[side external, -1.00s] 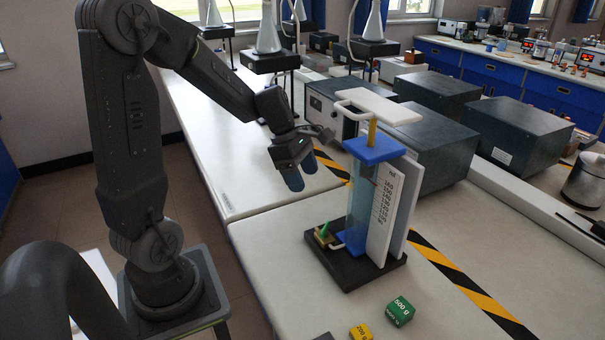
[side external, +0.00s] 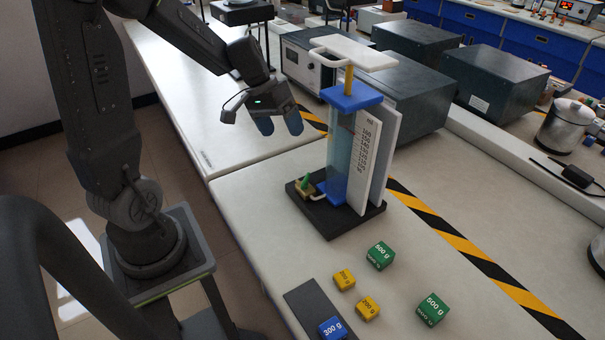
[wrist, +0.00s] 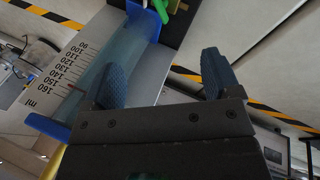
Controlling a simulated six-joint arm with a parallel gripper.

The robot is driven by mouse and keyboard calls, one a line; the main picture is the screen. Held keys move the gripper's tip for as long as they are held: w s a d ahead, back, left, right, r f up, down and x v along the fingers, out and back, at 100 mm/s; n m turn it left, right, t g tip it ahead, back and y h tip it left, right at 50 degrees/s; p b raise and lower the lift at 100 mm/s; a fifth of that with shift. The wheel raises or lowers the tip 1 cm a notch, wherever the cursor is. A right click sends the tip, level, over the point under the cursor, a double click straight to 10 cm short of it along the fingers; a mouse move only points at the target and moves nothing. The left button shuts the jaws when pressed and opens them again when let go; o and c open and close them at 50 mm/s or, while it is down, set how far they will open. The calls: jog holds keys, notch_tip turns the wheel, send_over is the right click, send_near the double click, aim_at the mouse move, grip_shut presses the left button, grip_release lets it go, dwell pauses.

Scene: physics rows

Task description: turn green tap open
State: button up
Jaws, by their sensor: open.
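The green tap (side external: 305,181) sits on a small brass fitting low on the left side of the apparatus, above its black base (side external: 345,222). A clear tube joins it to the blue-ended cylinder (side external: 341,150), which has a white ml scale (side external: 364,165). In the wrist view the green tap (wrist: 174,6) shows at the top edge, partly cut off. My gripper (side external: 281,127) is open and empty, up and to the left of the cylinder, higher than the tap and apart from it. Its two blue fingertips (wrist: 163,70) are spread in the wrist view.
A white platform with a handle (side external: 355,52) tops the apparatus on a yellow rod. Green, yellow and blue weight blocks (side external: 381,255) lie in front, near a dark grey plate (side external: 312,305). Dark boxes (side external: 395,90) stand behind. The bench left of the base is clear.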

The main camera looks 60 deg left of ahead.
aim_at(305, 183)
jog(key=w+d+f+m, duration=0.1)
jog(key=f+m, duration=0.3)
jog(key=m, duration=0.1)
jog(key=w+d+f+m, duration=0.1)
jog(key=f+m, duration=0.3)
jog(key=m, duration=0.1)
jog(key=w+d+f+m, duration=0.1)
jog(key=d+f+m, duration=0.1)
jog(key=f+m, duration=0.2)
jog(key=shift+w+f+m, duration=0.1)
jog(key=shift+f+m, duration=0.3)
jog(key=shift+m, duration=0.2)
jog(key=shift+c, duration=0.3)
jog(key=c, duration=0.9)
jog(key=shift+o, duration=0.2)
